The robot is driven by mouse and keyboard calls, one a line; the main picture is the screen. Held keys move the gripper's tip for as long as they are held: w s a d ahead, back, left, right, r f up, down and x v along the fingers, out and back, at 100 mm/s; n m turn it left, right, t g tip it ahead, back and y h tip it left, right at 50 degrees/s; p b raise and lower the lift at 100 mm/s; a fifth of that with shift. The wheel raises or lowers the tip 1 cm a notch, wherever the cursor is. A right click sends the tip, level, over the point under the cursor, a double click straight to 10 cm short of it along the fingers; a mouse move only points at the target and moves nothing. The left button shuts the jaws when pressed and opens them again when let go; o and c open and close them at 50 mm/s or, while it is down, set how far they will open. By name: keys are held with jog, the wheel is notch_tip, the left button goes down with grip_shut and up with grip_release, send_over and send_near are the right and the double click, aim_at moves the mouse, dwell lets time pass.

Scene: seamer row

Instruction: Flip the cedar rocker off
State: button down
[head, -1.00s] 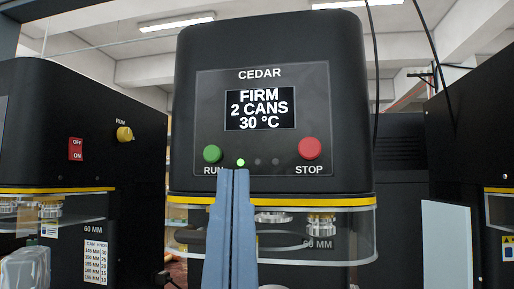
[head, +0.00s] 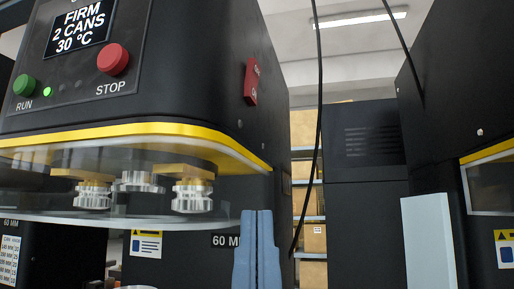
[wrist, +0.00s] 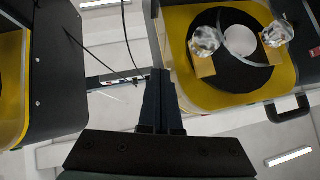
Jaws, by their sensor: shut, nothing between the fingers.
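The cedar machine (head: 190,70) is a black seamer with a yellow trim band, a lit screen, a green RUN button (head: 24,85) and a red STOP button (head: 113,61). Its red rocker (head: 251,82) sits on the right side face, seen at a steep slant; which end is pressed in I cannot tell. My gripper (head: 257,213) is shut and empty, pointing up, below the rocker in the picture and apart from it. In the wrist view the shut fingers (wrist: 160,73) show beside the machine's yellow underside (wrist: 180,30); the rocker cannot be made out there.
A clear guard (head: 120,215) juts out under the cedar machine around its metal heads. Another black machine (head: 460,110) with a pale panel (head: 430,240) stands to the right. A dark cable (head: 318,120) hangs in the gap between, with shelved boxes (head: 305,130) behind.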

jog(key=shift+s, duration=0.2)
jog(key=shift+r, duration=0.1)
